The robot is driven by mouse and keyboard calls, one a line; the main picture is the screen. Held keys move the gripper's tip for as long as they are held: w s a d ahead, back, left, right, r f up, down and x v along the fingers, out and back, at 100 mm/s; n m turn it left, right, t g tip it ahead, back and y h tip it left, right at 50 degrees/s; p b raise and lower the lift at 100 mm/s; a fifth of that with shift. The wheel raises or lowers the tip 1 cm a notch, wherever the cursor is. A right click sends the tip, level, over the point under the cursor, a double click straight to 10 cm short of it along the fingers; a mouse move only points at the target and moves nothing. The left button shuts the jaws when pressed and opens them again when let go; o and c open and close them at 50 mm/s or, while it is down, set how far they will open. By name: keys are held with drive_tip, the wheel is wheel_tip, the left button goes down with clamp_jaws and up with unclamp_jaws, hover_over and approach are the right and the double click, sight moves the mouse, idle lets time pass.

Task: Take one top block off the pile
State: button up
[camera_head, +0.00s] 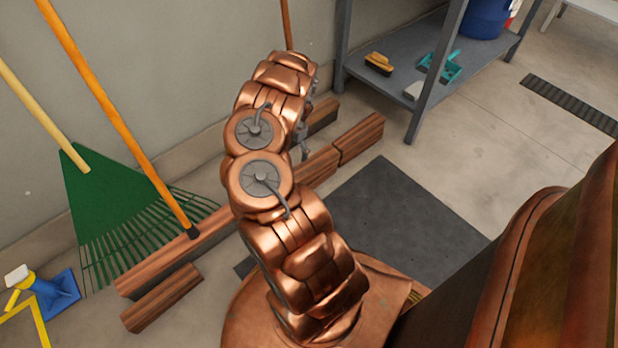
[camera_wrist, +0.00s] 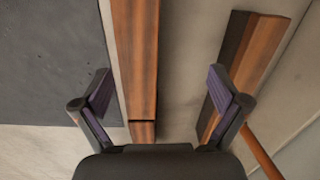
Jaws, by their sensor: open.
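Reddish-brown wooden blocks lie along the wall in the head view: a long one (camera_head: 205,240) at left, a short one (camera_head: 162,298) before it, one (camera_head: 361,138) at right, and one (camera_head: 322,116) nearer the wall. My arm hides the middle of the row, so I cannot tell which block lies on top. In the wrist view, my gripper (camera_wrist: 159,76) is open and empty. A long block (camera_wrist: 137,55) runs between its fingers, nearer the left one, with a seam before a shorter piece (camera_wrist: 143,131). Another block (camera_wrist: 258,50) lies at right, partly behind the right finger.
A green rake (camera_head: 115,205) and an orange pole (camera_head: 115,110) lean on the wall at left. A grey shelf (camera_head: 400,85) stands at upper right. A dark mat (camera_head: 395,215) lies on the floor right of the blocks.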

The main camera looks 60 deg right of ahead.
sight(309, 165)
drive_tip(key=shift+m+g+h, duration=0.3)
drive_tip(key=shift+m, duration=0.3)
drive_tip(key=s+d+f, duration=0.1)
drive_tip(key=s+f, duration=0.1)
drive_tip(key=s+d+f+b, duration=0.1)
drive_tip(key=s+d+f, duration=0.1)
drive_tip(key=shift+d, duration=0.15)
drive_tip(key=shift+s+a+f+b, duration=0.1)
drive_tip(key=shift+f+b, duration=1.05)
drive_tip(key=shift+f, duration=0.75)
drive_tip(key=shift+s+a+f+b, duration=0.1)
drive_tip(key=shift+f+b, duration=1.05)
drive_tip(key=shift+f, duration=0.75)
drive_tip(key=shift+w, duration=0.1)
drive_tip(key=shift+r, duration=0.1)
clamp_jaws()
